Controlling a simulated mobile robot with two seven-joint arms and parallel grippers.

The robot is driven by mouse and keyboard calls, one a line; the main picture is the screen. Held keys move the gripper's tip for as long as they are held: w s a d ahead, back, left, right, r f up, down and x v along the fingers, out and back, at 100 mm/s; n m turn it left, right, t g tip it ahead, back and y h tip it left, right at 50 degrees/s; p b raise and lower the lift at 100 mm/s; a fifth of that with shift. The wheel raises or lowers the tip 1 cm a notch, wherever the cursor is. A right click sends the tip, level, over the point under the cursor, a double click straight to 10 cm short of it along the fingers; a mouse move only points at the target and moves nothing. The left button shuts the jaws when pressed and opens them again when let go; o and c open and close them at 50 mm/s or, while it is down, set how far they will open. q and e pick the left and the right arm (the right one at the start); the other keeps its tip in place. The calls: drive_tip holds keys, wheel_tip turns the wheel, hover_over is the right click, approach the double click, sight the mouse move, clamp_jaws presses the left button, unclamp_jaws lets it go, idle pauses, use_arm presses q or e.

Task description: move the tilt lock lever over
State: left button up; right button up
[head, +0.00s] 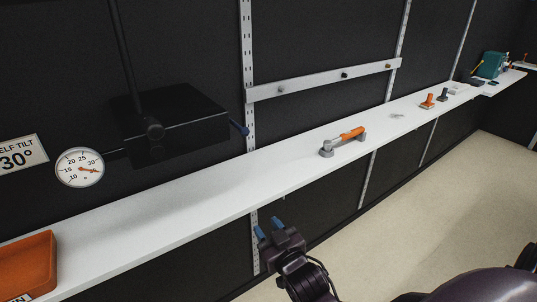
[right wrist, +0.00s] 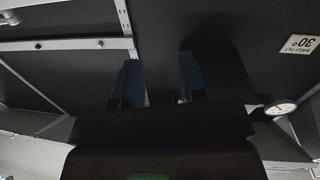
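A short dark lever with a blue knob (head: 240,128) sticks out from the right side of a black box (head: 175,125) on the wall; I take it to be the tilt lock lever. A round dial gauge (head: 80,167) is left of the box, beside a white sign reading 30° (head: 18,157). Both also show upside down in the right wrist view, the gauge (right wrist: 281,108) and the sign (right wrist: 299,45). My right gripper (head: 270,228), with blue fingertips, is in front of and below the shelf, apart from the lever. Its fingers (right wrist: 158,85) stand apart with nothing seen between them. My left gripper is out of view.
A long white shelf (head: 210,195) runs along the dark wall. It holds an orange bin (head: 28,265), an orange-handled tool (head: 345,140), small orange and dark items (head: 428,101) and a green machine (head: 491,65). A peg rail (head: 320,80) is above.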

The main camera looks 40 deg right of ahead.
wheel_tip(320, 180, up, 12)
drive_tip(key=w+m+t+h+p, duration=0.1)
drive_tip(key=w+t+p, duration=0.1)
drive_tip(key=t, duration=0.2)
drive_tip(key=n+t+y, duration=0.1)
drive_tip(key=t+y, duration=0.1)
drive_tip(key=t, duration=0.1)
approach(245, 132)
drive_tip(key=w+d, duration=0.2)
drive_tip(key=w+a+r+y+p, duration=0.1)
drive_tip(key=w+r+p, duration=0.1)
drive_tip(key=w+r, duration=0.2)
drive_tip(key=shift+w+t, duration=0.3)
drive_tip(key=shift+w, duration=0.75)
drive_tip(key=shift+w+r, duration=0.1)
drive_tip(key=shift+w, duration=0.1)
drive_tip(key=shift+c, duration=0.3)
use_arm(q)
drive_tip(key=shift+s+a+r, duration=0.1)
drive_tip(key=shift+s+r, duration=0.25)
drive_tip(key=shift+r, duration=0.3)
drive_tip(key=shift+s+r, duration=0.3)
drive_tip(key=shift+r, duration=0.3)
use_arm(e)
drive_tip(key=c, duration=0.5)
